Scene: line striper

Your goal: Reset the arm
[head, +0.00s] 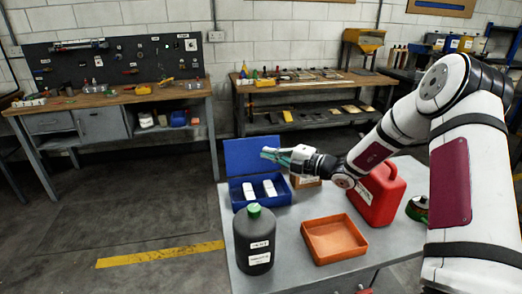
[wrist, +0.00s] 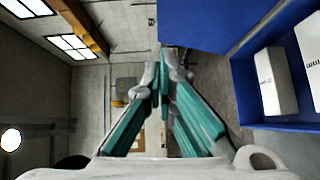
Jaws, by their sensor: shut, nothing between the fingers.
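My gripper (head: 268,153) is at the end of my arm, which reaches in from the right in the head view. It hovers in front of the raised lid of an open blue box (head: 240,200), above the table. In the wrist view the two teal-lined fingers (wrist: 163,62) come together at their tips with nothing between them. The blue box (wrist: 284,125) also shows at the right of the wrist view, with white packs (wrist: 272,82) inside.
The grey table (head: 295,268) holds a dark bottle with a green cap (head: 255,242), an orange tray (head: 335,255), a red canister (head: 377,195) and a green-and-red item (head: 418,208). Workbenches (head: 110,98) stand along the back wall. The floor at left is open.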

